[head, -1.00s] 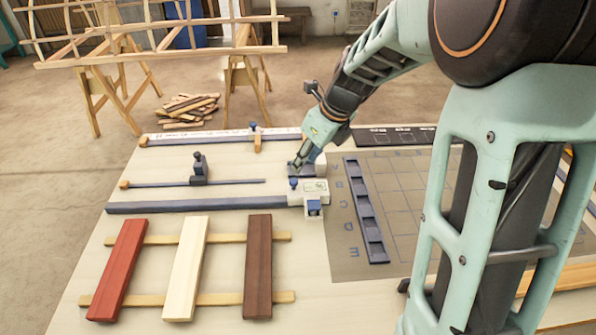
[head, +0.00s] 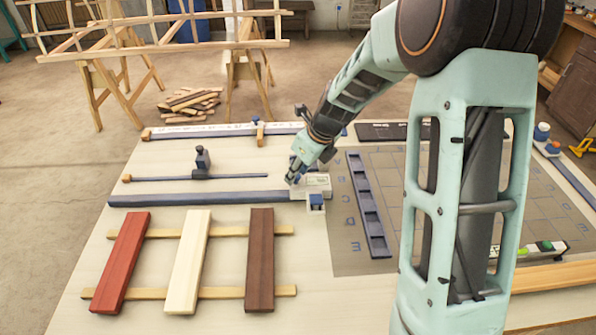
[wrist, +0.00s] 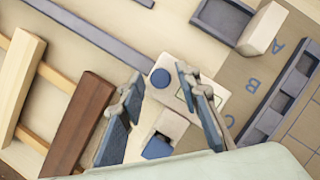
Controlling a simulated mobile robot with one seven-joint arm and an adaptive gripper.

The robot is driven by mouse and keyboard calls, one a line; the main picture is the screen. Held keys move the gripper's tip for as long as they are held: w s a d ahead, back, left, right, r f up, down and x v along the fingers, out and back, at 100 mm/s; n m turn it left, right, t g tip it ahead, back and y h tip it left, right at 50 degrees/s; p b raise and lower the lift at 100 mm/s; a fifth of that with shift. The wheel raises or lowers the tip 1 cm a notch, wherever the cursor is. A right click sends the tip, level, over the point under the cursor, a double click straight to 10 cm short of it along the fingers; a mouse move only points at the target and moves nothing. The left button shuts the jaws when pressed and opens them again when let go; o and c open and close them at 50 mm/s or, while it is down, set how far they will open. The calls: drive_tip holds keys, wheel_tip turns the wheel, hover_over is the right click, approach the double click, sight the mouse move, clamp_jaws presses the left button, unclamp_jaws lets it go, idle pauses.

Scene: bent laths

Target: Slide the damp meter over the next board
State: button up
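The damp meter appears to be the white carriage (head: 318,184) at the right end of a long blue rail (head: 200,198). It has a blue-tipped foot (head: 316,203) on its near side. In the wrist view the carriage (wrist: 205,95) shows a round blue knob (wrist: 160,78). A red board (head: 120,262), a cream board (head: 188,262) and a dark brown board (head: 260,260) lie left of the meter, nearer than the rail.
The boards lie across two wooden battens (head: 226,233). A shorter rail with a dark slider (head: 202,162) lies behind. A blue compartment strip (head: 367,205) stands right of the meter on a grey lettered mat (head: 345,262). A device with a green light (head: 545,246) lies far right.

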clamp_jaws()
drive_tip(key=shift+a, duration=0.1)
drive_tip(key=a+p, duration=0.5)
drive_tip(key=a, duration=0.8)
drive_tip(key=shift+r, duration=0.15)
drive_tip(key=shift+a+p, duration=0.3)
drive_tip(key=shift+a, duration=0.15)
drive_tip(key=shift+o, duration=1.2)
unclamp_jaws()
drive_tip(key=shift+d, duration=0.1)
